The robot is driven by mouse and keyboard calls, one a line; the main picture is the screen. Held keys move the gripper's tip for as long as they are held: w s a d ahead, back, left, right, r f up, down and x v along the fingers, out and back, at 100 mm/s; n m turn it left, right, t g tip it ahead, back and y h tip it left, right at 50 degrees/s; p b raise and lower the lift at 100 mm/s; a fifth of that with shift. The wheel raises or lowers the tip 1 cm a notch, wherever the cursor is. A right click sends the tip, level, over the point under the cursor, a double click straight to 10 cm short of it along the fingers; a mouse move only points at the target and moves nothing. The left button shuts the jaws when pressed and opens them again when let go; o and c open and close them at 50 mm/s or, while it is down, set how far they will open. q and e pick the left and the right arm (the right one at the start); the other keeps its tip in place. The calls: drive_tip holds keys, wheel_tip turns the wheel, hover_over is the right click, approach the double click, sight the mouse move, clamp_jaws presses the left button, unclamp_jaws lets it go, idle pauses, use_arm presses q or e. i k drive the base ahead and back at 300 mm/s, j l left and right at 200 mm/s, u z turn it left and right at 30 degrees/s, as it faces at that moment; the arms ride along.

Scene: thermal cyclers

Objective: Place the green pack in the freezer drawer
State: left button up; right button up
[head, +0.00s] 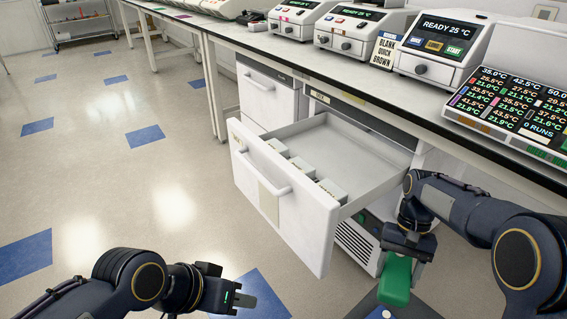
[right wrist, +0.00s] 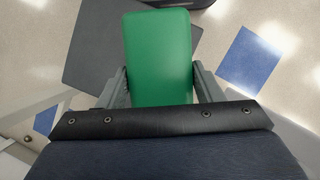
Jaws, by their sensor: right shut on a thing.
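The green pack (head: 396,281) is in my right gripper (head: 399,259), to the right of the open freezer drawer and lower than its rim. In the right wrist view the pack (right wrist: 158,58) sits between both fingers of the gripper (right wrist: 162,84), with floor beyond it. The freezer drawer (head: 290,217) is pulled out under the bench; it is white, with a handle on its front and several small pale boxes (head: 303,166) along its front inside. The rest of its floor looks bare. My left gripper (head: 245,300) is low at the bottom, away from the drawer; its jaw gap is unclear.
The bench (head: 290,62) above carries several thermal cyclers (head: 440,50) and a display panel (head: 515,105). Its edge overhangs the back of the drawer. A closed drawer unit (head: 262,92) stands left of the open one. The floor to the left is clear.

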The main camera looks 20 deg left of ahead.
sight(328, 164)
drive_tip(key=j+u, duration=0.3)
drive_tip(key=u, duration=0.2)
drive_tip(key=j+u, duration=0.35)
drive_tip(key=u, duration=0.15)
drive_tip(key=i+j+u, duration=0.15)
drive_tip(key=u, duration=0.35)
drive_tip(key=i+j+u, duration=0.1)
drive_tip(key=i+j, duration=0.6)
drive_tip(key=i, duration=0.15)
drive_tip(key=i+z, duration=0.3)
drive_tip(key=i, duration=0.35)
drive_tip(key=i+j+z, duration=0.15)
drive_tip(key=i+z, duration=0.15)
drive_tip(key=i, duration=0.35)
drive_tip(key=i+z, duration=0.35)
drive_tip(key=i+l+z, duration=0.1)
drive_tip(key=z, duration=0.25)
drive_tip(key=i+j+z, duration=0.1)
drive_tip(key=i+z, duration=0.2)
drive_tip(key=k+l, duration=0.15)
drive_tip(key=l, duration=0.2)
drive_tip(key=k+l, duration=0.2)
drive_tip(key=l, duration=0.15)
drive_tip(key=k+l, duration=0.15)
drive_tip(key=l, duration=0.25)
